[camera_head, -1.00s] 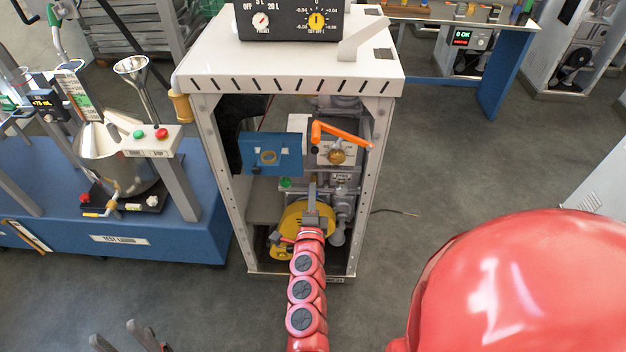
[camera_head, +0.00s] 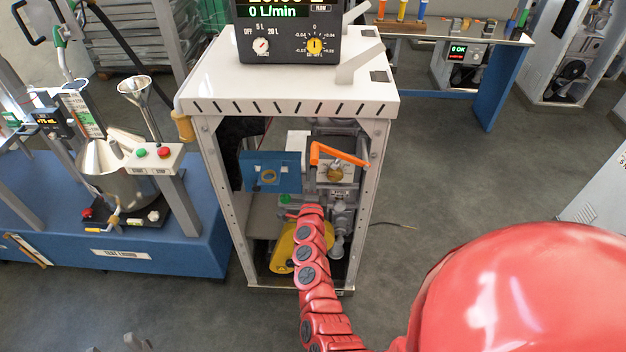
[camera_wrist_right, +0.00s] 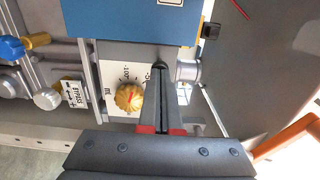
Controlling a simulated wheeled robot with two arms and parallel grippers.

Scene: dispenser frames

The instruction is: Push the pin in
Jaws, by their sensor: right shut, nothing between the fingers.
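No part can be told surely as the pin. My right gripper (camera_wrist_right: 163,75) is shut and empty in the right wrist view. Its tips overlap the housing beside a yellow knob (camera_wrist_right: 130,97) on a white dial; contact cannot be told. A short grey cylinder (camera_wrist_right: 188,70) is just right of the tips. A small black piece (camera_wrist_right: 211,31) projects near the edge of the blue plate (camera_wrist_right: 130,20). In the head view my red right arm reaches into the cabinet and hides its fingers. My left gripper (camera_head: 114,345) barely shows at the bottom edge, its tips apart.
The cabinet's white top (camera_head: 290,80) and posts frame the opening. An orange handle (camera_head: 338,155) juts out at the upper right inside. The blue plate (camera_head: 270,172) is on the left, above a yellow round part (camera_head: 285,250). A blue test bench (camera_head: 120,215) stands left.

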